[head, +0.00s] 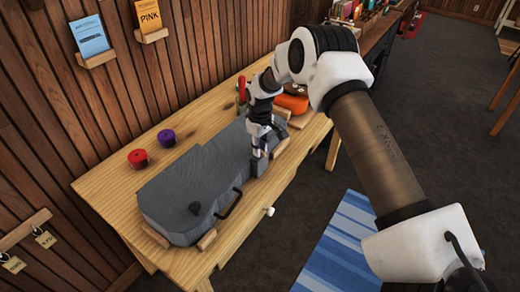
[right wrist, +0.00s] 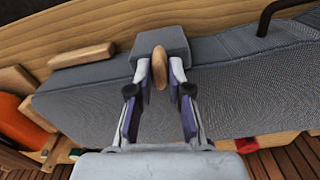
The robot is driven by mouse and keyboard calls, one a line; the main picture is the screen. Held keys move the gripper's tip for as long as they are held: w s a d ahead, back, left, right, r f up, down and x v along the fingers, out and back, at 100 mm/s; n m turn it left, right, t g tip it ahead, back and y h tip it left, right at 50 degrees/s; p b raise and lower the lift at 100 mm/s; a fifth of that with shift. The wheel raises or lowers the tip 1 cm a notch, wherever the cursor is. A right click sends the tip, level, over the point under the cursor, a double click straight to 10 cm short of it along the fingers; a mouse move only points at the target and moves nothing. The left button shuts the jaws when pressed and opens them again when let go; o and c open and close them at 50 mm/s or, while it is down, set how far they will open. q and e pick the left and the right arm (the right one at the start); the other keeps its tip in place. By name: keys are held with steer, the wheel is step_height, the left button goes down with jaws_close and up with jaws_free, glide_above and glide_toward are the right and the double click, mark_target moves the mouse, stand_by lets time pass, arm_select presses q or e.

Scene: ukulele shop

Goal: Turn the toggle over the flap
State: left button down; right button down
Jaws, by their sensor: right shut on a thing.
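A grey case (head: 178,190) lies closed on the wooden bench, and its woven side shows in the right wrist view (right wrist: 240,85). The grey flap (right wrist: 165,38) sits at the case's edge. The toggle (right wrist: 159,68), a small oval piece of light wood, stands over the flap's inner end, its length pointing along my fingers. My right gripper (head: 259,148) is over the case's right end. In the right wrist view its two fingertips (right wrist: 160,76) are shut on the toggle from both sides. The toggle is hard to make out in the head view. My left gripper is out of view.
Wooden blocks (head: 207,239) stand around the case on the bench (head: 105,187). A black handle (head: 229,204) sticks out from the case's front side. Red (head: 138,158) and purple (head: 166,138) round items lie behind it. An orange object (head: 293,103) is beyond its right end.

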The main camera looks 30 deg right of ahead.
steer(key=shift+n, duration=0.9)
steer(key=c, duration=1.1)
jaws_free()
step_height(320, 180, up, 12)
steer(key=shift+f, duration=0.1)
